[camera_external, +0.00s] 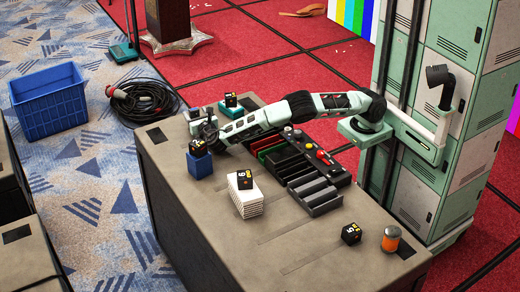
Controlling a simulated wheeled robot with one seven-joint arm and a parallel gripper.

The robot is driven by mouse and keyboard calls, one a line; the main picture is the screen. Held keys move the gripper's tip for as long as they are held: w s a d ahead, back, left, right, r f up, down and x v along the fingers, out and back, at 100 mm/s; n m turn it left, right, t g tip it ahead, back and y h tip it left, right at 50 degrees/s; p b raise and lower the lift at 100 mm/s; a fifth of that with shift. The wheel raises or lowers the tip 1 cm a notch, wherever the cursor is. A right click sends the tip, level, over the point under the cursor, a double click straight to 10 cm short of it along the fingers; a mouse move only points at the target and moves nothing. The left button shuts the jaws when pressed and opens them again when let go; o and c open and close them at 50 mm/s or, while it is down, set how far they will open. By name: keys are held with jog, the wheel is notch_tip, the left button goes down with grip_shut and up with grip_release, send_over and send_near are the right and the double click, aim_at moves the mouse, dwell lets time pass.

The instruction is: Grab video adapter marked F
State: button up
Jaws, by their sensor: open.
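Several small black adapter cubes with orange and white marks are on the grey desk. One cube (198,148) sits on a blue block (200,166) at the left edge, its mark too small to read. Another cube (231,100) is at the back, its mark also unclear. A third (244,180) sits on a white stack (246,200) and seems to show a 6 or 9. A fourth (351,234) near the front right seems to show a 5. I cannot pick out an F. My gripper (208,134) is open, just above and beside the cube on the blue block; contact is unclear.
An orange can (391,238) stands at the right. A blue crate (48,100) and coiled cable (143,101) lie on the floor.

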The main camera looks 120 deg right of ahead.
aim_at(199, 115)
jog(key=d, duration=0.2)
jog(key=d+b, duration=0.1)
jog(key=d, duration=0.1)
jog(key=shift+s+f, duration=0.1)
jog(key=shift+s, duration=0.1)
jog(key=c, duration=1)
jog(key=shift+c, duration=0.2)
